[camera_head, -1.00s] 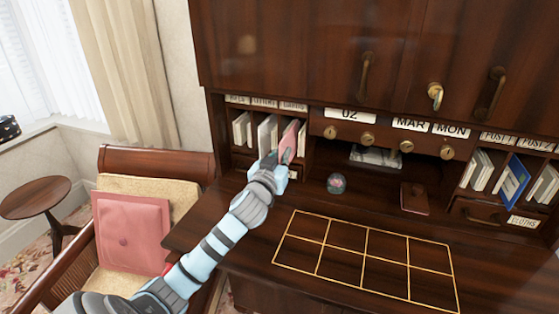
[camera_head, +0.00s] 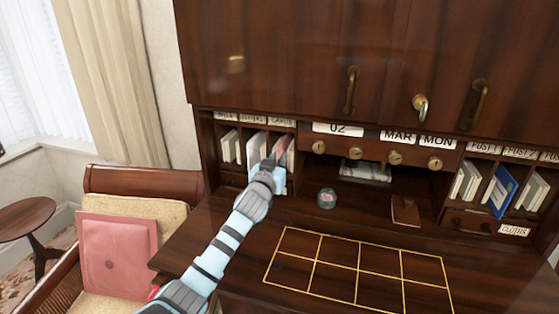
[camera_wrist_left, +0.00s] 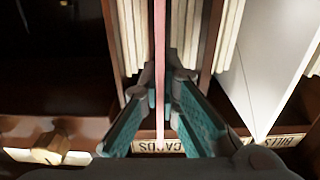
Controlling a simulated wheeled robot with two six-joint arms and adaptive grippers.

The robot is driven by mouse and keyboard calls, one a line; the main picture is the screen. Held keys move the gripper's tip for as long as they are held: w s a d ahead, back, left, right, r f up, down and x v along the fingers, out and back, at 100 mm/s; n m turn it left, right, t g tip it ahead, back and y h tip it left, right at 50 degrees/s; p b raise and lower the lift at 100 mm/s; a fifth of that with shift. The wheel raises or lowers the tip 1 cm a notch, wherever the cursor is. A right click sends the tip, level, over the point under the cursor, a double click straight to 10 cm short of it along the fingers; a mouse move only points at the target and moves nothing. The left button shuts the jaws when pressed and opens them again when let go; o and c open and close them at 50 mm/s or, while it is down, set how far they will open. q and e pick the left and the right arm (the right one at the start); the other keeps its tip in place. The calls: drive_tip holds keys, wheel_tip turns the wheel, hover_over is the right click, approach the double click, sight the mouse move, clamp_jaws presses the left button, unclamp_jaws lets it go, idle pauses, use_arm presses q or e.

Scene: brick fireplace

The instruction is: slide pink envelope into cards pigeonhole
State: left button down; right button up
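The pink envelope (camera_head: 280,150) stands upright in the cards pigeonhole, the rightmost of the left group on the desk. In the left wrist view it shows edge-on as a thin pink strip (camera_wrist_left: 160,45) between stacks of cream envelopes, with its near part sticking out over the cards label (camera_wrist_left: 172,146). My left gripper (camera_head: 273,158) is at the mouth of that pigeonhole. Its two teal-padded fingers (camera_wrist_left: 160,93) lie on either side of the envelope and close in on it at the tips. The envelope's far end is hidden. My right gripper is not in view.
A white envelope (camera_wrist_left: 268,55) sticks out of the neighbouring bills pigeonhole, close to my gripper. A dark divider (camera_wrist_left: 208,45) separates the two. A brass knob (camera_wrist_left: 50,148) stands on the other side. A small glass dome (camera_head: 326,198) sits on the desktop, which is otherwise largely clear.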

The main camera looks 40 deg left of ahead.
use_arm(q)
drive_tip(key=c, duration=1.7)
unclamp_jaws()
drive_tip(key=shift+s, duration=0.1)
drive_tip(key=v, duration=1.2)
